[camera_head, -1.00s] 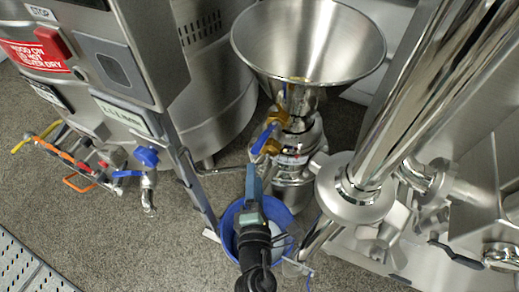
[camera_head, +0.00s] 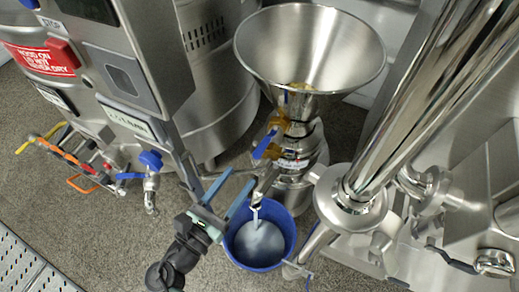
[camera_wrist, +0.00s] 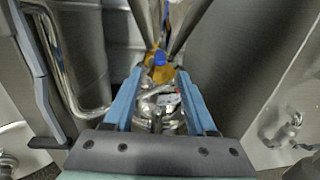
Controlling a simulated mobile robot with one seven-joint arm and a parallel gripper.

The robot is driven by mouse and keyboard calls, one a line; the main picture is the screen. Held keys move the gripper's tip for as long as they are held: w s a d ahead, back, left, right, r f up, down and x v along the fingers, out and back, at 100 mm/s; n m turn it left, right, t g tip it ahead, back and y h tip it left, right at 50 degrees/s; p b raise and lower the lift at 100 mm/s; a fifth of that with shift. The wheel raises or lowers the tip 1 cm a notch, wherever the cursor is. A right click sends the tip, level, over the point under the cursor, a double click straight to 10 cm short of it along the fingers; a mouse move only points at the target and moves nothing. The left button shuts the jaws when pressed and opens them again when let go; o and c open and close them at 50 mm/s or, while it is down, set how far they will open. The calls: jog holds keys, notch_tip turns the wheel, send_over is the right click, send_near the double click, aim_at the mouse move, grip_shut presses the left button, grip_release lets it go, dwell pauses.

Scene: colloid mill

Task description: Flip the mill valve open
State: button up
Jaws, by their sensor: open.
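The mill has a wide steel hopper (camera_head: 310,50) above a rounded steel body (camera_head: 298,160). On its left side is a brass valve (camera_head: 276,128) with a blue lever handle (camera_head: 265,146), which slants down to the left. The handle also shows in the wrist view (camera_wrist: 160,57), ahead of my fingertips, near brass fittings. My gripper (camera_head: 240,176) is open and empty, its two blue fingers pointing up and right toward the mill, below and left of the handle. In the wrist view the mill body shows between my fingers (camera_wrist: 160,72). I see no contact with the handle.
A blue bucket (camera_head: 237,252) holding pale liquid stands below the mill's steel outlet (camera_head: 261,187). A control cabinet (camera_head: 128,60) and a blue-handled tap (camera_head: 150,160) are at left. Thick polished pipework (camera_head: 425,95) stands at right.

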aim_at(255, 158)
jog(key=b+x, duration=0.3)
jog(key=x, duration=0.7)
jog(key=shift+d+f, duration=0.1)
grip_shut()
dwell(1.1)
